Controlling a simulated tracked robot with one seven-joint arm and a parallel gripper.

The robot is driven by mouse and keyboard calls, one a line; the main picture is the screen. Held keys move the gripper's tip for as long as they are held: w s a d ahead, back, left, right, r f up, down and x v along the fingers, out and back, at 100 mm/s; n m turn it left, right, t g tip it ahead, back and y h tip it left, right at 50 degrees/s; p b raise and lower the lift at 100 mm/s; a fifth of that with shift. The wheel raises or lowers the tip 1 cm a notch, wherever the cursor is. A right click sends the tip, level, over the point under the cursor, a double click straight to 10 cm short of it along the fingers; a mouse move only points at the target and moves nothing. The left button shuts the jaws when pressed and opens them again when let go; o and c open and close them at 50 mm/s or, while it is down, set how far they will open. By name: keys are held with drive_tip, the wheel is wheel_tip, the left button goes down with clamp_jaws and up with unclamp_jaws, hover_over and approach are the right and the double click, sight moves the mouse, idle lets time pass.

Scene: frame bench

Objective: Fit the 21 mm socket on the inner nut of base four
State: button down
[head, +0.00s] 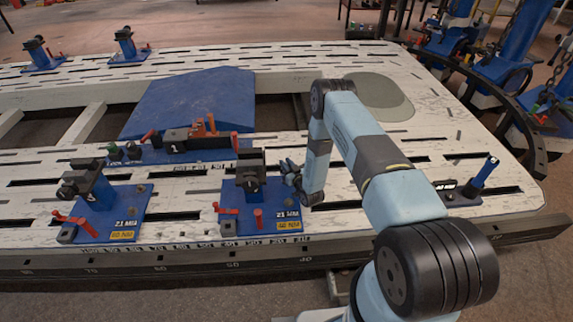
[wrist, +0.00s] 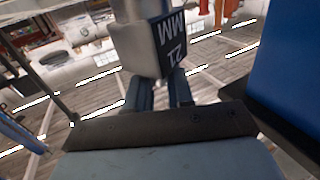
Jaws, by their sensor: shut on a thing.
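My gripper (wrist: 160,92) is shut on a grey socket (wrist: 146,48) with a dark band reading "MM" and part of a number, seen upside down in the wrist view. In the head view my gripper (head: 291,174) is above the bench, just right of the middle front base (head: 272,193); the socket is too small to make out there. That base has a blue plate, a dark block on a post, red handles and a "21 MM" label. A similar base (head: 125,200) stands to its left, also marked "21 MM". I cannot read which base is number four, and its inner nut is not distinguishable.
A blue rack (head: 215,154) with dark and orange parts stands behind the front bases. A large blue sloped panel (head: 195,98) lies behind it. Another base (head: 458,197) with a tilted blue post is at the right.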

drive_tip(key=shift+f, duration=0.45)
drive_tip(key=c, duration=0.9)
unclamp_jaws()
drive_tip(key=shift+s, duration=0.1)
drive_tip(key=v, duration=1.3)
drive_tip(key=shift+s+d, duration=0.25)
drive_tip(key=shift+s, duration=0.05)
drive_tip(key=shift+f, duration=0.1)
